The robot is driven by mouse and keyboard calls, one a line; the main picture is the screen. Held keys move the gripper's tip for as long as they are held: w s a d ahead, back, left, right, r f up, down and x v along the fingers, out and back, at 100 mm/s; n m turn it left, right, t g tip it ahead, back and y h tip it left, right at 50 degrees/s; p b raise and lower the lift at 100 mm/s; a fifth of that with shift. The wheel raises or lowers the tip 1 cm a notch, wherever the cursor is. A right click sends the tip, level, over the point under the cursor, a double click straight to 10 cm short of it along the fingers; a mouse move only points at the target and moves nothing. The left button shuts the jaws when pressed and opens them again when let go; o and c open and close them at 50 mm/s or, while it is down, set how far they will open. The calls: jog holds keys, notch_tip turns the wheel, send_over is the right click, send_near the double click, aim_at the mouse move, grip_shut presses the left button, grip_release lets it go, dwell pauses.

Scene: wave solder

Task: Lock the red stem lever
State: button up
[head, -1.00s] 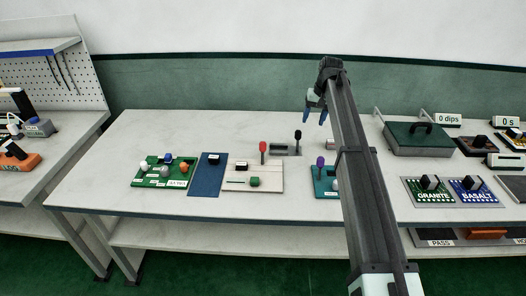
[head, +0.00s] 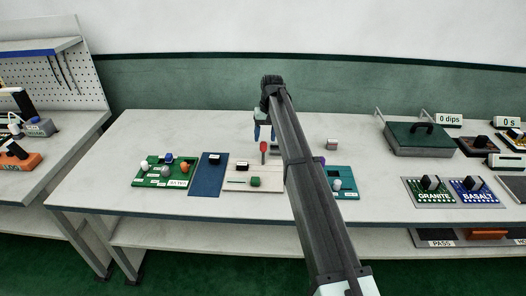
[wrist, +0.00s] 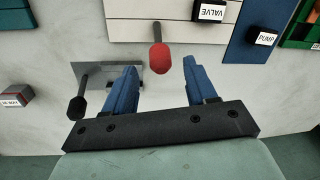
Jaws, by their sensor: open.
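The red stem lever (head: 263,147) stands upright at the back edge of a cream panel (head: 240,188), with a red knob on a thin stem. In the wrist view its red knob (wrist: 159,57) shows between and just beyond my fingertips, with its stem running back to the panel edge. My gripper (head: 264,135) is open and empty, fingers pointing down, above and behind the red knob in the head view. In the wrist view my blue fingers (wrist: 161,74) are spread on either side of the knob's line. I see no contact with it.
A black-knobbed lever (wrist: 77,107) on a grey plate (wrist: 110,75) stands close beside one finger. The panel carries a block marked VALVE (wrist: 210,11). A blue mat (head: 206,180), a green board (head: 150,178) and a teal board (head: 344,190) lie nearby.

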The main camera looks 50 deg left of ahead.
aim_at(263, 150)
jog(key=f, duration=0.7)
jog(key=shift+s+a+f, duration=0.25)
jog(key=shift+s+f, duration=0.05)
jog(key=shift+s, duration=0.1)
grip_shut()
dwell(0.4)
